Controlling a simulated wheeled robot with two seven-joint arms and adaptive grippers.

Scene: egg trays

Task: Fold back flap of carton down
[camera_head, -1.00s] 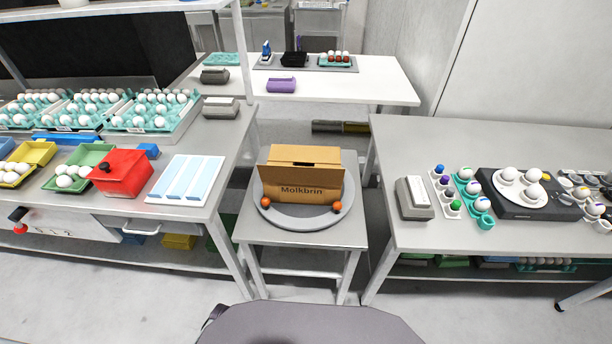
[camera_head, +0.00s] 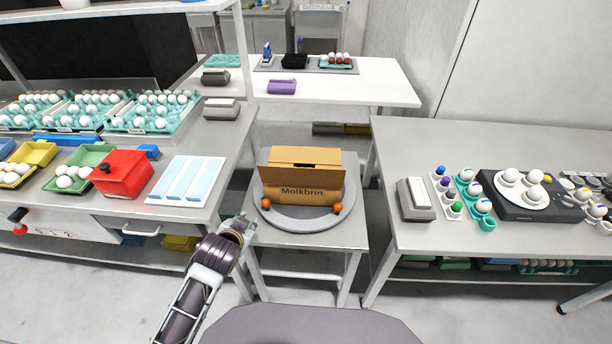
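The brown carton (camera_head: 301,181), lettered "Molkbrin", stands on a grey round turntable (camera_head: 302,218) on the small middle table. Its back flap (camera_head: 306,156) stands up at the rear, with a small dark slot in it. My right gripper is not in view.
Two orange balls (camera_head: 337,207) sit at the turntable's front. The left bench holds a red box (camera_head: 122,174), a pale blue-and-white tray (camera_head: 186,180) and egg trays. The right bench holds a grey device (camera_head: 416,199) and egg holders. Gaps separate the small table from both benches.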

